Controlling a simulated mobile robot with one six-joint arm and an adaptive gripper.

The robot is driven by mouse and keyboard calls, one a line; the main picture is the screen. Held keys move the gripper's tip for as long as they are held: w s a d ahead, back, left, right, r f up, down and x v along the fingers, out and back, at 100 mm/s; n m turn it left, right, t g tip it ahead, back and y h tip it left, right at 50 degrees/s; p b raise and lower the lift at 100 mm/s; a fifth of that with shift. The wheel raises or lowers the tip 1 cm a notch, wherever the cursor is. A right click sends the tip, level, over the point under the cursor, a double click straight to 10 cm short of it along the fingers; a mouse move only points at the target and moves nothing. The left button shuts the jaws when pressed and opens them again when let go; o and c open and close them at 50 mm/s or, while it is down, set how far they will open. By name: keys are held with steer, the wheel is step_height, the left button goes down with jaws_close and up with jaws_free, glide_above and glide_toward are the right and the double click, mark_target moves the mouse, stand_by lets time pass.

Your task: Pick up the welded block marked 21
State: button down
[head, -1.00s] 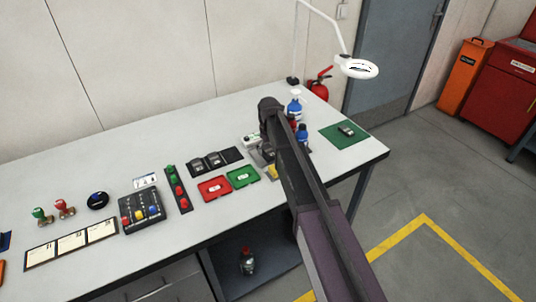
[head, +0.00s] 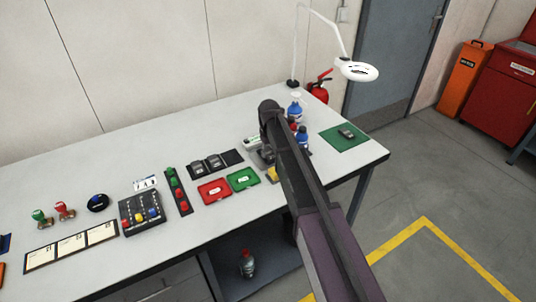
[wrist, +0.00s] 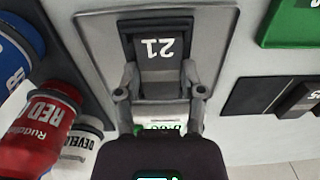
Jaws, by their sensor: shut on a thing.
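The welded block marked 21 (wrist: 160,50) shows in the wrist view as a dark block with a white number, upside down in the picture. It sits over a grey square plate (wrist: 100,38); I cannot tell whether it touches the plate. My gripper (wrist: 160,88) is shut on the block, with one finger at each side of it. In the head view my arm hides the block and most of the gripper.
Red, blue and white bottles stand close beside the plate, among them a red one (wrist: 45,120). A green tray (head: 243,179) and a red tray (head: 214,191) lie to the left. A green mat (head: 345,145) with a dark block lies to the right.

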steer(key=shift+r, duration=0.1)
step_height(320, 180, up, 3)
steer(key=p, duration=0.3)
steer(key=s+d, duration=0.1)
steer(key=s, duration=0.4)
steer(key=s+d+r+p, duration=0.1)
steer(key=s, duration=0.4)
steer(key=s+d+p, duration=0.1)
steer(key=s, duration=0.4)
steer(key=shift+s+r, duration=0.35)
steer(key=shift+r, duration=0.05)
